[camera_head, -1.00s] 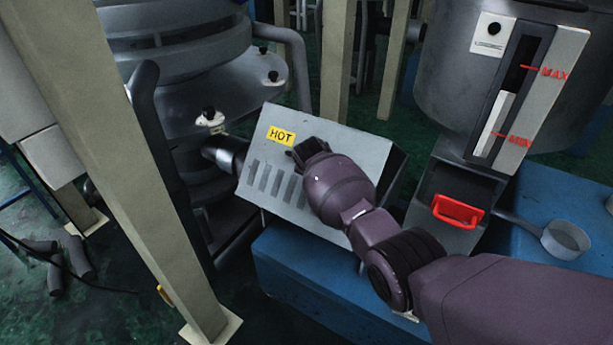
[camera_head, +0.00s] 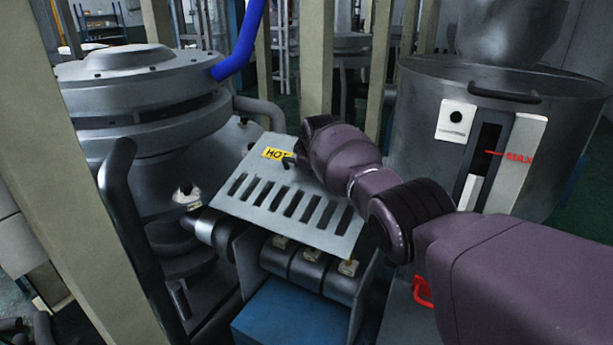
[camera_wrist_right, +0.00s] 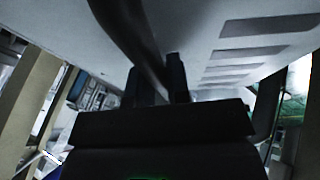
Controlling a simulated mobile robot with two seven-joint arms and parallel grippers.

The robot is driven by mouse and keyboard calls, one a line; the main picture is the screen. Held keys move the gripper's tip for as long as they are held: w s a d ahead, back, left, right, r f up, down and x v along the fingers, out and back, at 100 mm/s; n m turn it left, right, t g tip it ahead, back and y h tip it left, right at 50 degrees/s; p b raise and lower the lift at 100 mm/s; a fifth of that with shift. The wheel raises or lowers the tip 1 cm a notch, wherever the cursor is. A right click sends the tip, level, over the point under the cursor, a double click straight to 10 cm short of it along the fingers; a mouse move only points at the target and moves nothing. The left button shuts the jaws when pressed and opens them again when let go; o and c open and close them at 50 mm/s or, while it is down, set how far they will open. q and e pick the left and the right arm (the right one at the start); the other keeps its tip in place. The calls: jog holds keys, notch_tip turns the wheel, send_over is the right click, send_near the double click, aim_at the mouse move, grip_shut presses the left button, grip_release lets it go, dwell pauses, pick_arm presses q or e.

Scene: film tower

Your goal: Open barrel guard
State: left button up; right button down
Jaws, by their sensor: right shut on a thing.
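The barrel guard (camera_head: 285,200) is a grey slotted metal cover with a yellow HOT label (camera_head: 277,154). In the head view it is swung up, and the dark barrel (camera_head: 312,272) with its bands shows beneath it. My right gripper (camera_head: 296,160) is at the guard's upper edge by the label, with its fingers mostly hidden behind my wrist. In the right wrist view the two fingers (camera_wrist_right: 157,82) are closed on a dark handle bar (camera_wrist_right: 130,35) by the slotted panel (camera_wrist_right: 240,50). My left gripper is not in view.
A large round machine (camera_head: 150,100) stands at the left, with a pale post (camera_head: 60,190) in front of it. A grey hopper (camera_head: 420,130) with a MAX gauge stands at the right. A red handle (camera_head: 422,291) is below it, partly hidden by my arm.

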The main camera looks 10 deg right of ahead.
jog(key=shift+w+d+r, duration=0.3)
jog(key=shift+w+d, duration=0.05)
jog(key=shift+w, duration=0.05)
jog(key=c, duration=1.1)
grip_release()
